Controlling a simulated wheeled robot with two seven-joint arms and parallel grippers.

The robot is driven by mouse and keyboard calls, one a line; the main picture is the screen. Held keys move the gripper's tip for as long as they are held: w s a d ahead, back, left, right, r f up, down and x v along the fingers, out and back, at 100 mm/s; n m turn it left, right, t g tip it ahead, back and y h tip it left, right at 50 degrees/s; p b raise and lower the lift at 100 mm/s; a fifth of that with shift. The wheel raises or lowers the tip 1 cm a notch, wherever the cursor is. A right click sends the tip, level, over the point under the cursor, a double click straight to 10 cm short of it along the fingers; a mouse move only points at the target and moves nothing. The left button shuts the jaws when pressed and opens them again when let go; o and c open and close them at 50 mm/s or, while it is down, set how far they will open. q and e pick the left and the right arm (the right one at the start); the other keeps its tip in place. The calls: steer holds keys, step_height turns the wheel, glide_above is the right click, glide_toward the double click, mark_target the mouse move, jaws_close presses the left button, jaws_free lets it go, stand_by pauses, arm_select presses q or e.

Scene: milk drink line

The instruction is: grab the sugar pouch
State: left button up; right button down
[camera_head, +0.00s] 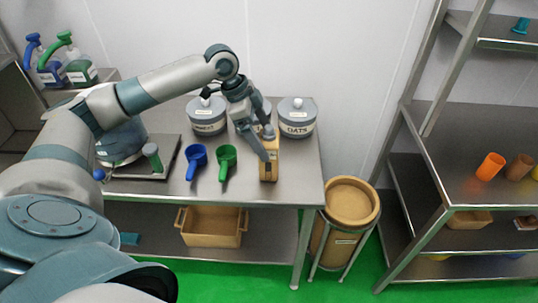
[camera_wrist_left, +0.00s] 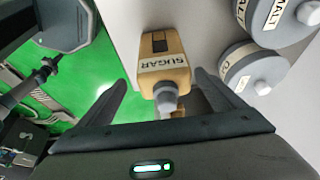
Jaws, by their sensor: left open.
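The sugar pouch (camera_head: 269,168) is a tan package with a grey cap, standing upright near the front right edge of the steel table. In the left wrist view the sugar pouch (camera_wrist_left: 163,62) shows its SUGAR label and its cap points toward me. My left gripper (camera_head: 266,146) is open above and around the top of the pouch in the head view. In the wrist view the fingers of my left gripper (camera_wrist_left: 162,92) lie on either side of the cap, with gaps visible on both sides. My right gripper is not in view.
Grey lidded canisters stand behind the pouch, one labelled OATS (camera_head: 297,120). A green scoop (camera_head: 227,160) and a blue scoop (camera_head: 196,158) lie to the left on the table (camera_head: 250,192). A tan bin (camera_head: 347,205) stands on the floor at right.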

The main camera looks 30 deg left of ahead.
arm_select(q)
steer(key=x, duration=0.1)
steer(key=p+x, duration=0.2)
steer(key=shift+w+a+f, duration=0.15)
steer(key=shift+w+f, duration=0.1)
steer(key=shift+f, duration=0.05)
steer(key=shift+w+f, duration=0.15)
steer(key=shift+f, duration=0.55)
steer(key=shift+c, duration=0.5)
steer(key=shift+r, duration=0.1)
steer(key=c, duration=1.5)
